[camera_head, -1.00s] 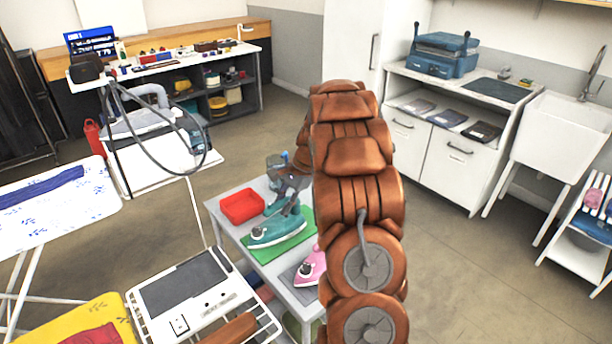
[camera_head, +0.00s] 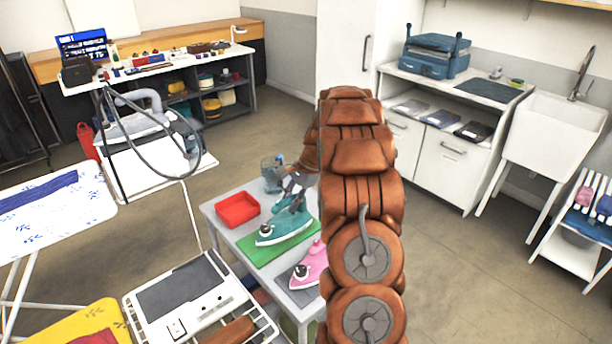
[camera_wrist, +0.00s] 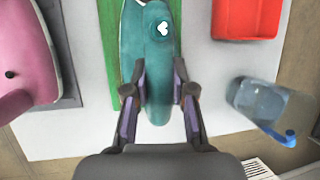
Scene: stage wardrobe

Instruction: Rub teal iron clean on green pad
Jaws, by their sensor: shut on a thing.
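The teal iron (camera_head: 284,227) stands on the green pad (camera_head: 262,254) on a small white table. In the wrist view the teal iron (camera_wrist: 155,60) sits between the two fingers of my gripper (camera_wrist: 158,108), which is shut on its body or handle. A white patch shows on top of the iron. The green pad (camera_wrist: 112,45) shows beside the iron in the wrist view. In the head view my gripper (camera_head: 295,200) is at the iron's rear, partly hidden by my arm. The iron's underside is hidden.
A red tray (camera_head: 238,209) lies behind the pad. A pink iron (camera_head: 310,268) sits on a grey pad at the front, partly covered by my arm. An ironing board (camera_head: 60,215) is at left.

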